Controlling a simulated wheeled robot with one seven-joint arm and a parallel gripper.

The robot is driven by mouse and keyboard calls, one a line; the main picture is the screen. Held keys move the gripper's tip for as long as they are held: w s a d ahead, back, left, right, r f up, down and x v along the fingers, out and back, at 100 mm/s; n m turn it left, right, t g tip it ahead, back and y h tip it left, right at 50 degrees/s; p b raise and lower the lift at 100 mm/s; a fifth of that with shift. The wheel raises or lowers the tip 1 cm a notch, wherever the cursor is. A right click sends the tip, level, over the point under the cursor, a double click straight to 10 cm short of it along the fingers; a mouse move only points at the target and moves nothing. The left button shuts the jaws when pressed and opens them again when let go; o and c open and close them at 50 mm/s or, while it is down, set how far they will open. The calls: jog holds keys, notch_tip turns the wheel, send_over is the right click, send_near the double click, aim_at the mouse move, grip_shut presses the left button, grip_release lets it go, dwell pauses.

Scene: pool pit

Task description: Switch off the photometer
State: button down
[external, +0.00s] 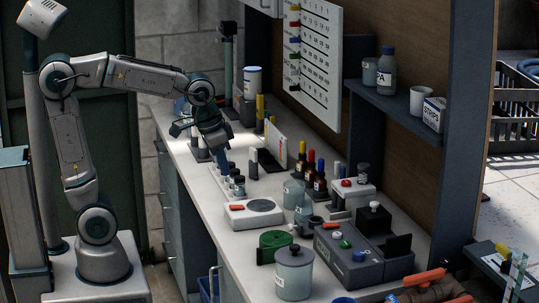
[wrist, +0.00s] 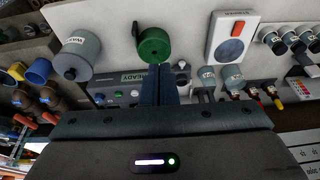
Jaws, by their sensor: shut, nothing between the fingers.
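A grey box with coloured buttons and a dark block at its right end, which looks like the photometer (external: 350,262), stands on the bench at the near right in the external view. In the wrist view the box (wrist: 112,91) carries a panel reading "READY", partly hidden behind my fingers. A red, a green and a pale control show on it in the external view. My gripper (external: 222,166) is shut and empty above the far part of the bench, well apart from the box. Its closed fingers (wrist: 159,84) point towards the box in the wrist view.
A white device with an orange switch (external: 253,213), bottles (external: 320,180) and small vials (external: 236,182) stand between. A shelf (external: 395,107) overhangs the bench's right side.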

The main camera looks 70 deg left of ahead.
jog(key=w+d+r, duration=0.1)
jog(key=w+d, duration=0.1)
jog(key=w, duration=1.1)
jog(key=b, duration=0.1)
send_over(329, 225)
jog(key=s, duration=0.2)
jog(key=f, duration=0.2)
jog(key=shift+s+a+f+g, duration=0.1)
jog(key=shift+s+f+g, duration=0.1)
jog(key=shift+f+g, duration=0.15)
jog(key=x, duration=0.4)
jog(key=s+p+x, duration=0.1)
jog(key=x, duration=0.4)
jog(key=p+x, duration=0.1)
jog(key=x, duration=0.3)
jog(key=shift+s+f, duration=0.1)
jog(key=shift+f, duration=0.4)
